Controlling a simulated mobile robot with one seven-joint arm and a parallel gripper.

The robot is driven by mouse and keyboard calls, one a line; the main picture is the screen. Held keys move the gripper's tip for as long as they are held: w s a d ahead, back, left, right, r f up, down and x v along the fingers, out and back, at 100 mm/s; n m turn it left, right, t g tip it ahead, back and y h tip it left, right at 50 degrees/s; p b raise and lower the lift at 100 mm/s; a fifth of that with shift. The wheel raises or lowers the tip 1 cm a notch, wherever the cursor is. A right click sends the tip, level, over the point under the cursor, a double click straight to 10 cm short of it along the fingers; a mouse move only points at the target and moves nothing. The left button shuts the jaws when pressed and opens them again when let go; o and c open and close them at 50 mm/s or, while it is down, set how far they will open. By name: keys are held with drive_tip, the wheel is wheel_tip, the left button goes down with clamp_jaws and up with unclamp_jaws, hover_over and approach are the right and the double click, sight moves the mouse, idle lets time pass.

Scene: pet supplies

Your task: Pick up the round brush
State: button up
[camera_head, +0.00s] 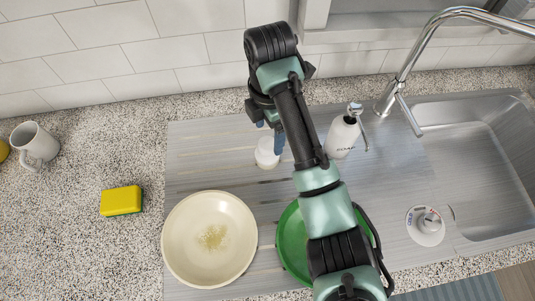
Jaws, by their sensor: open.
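A small round white object (267,152), which looks like the round brush, stands on the metal drainboard left of the soap bottle. Its top is partly covered by my gripper, and its bristles cannot be made out. My gripper (270,134) is open, with its bluish fingertips pointing down at the upper right side of the white object. I cannot tell whether the fingers touch it or are only above it. My arm crosses the middle of the view and hides the area right of the object.
A white soap bottle (342,136) with a pump stands close right of my gripper. A cream bowl (178,244) and a green plate (291,240), partly under my arm, are in front. A yellow sponge (121,200) and mug (36,141) are left; the sink (480,150) and faucet (403,70) are right.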

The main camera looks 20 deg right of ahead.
sight(267, 142)
drive_tip(key=shift+s+a+f+p, duration=0.1)
drive_tip(key=shift+f+p, duration=0.05)
drive_tip(key=shift+f, duration=1.15)
drive_tip(key=shift+a+f+p, duration=0.1)
drive_tip(key=shift+f+p, duration=0.05)
drive_tip(key=shift+f, duration=1.15)
clamp_jaws()
wheel_tip(267, 142, up, 10)
drive_tip(key=p, duration=0.3)
drive_tip(key=shift+p, duration=0.35)
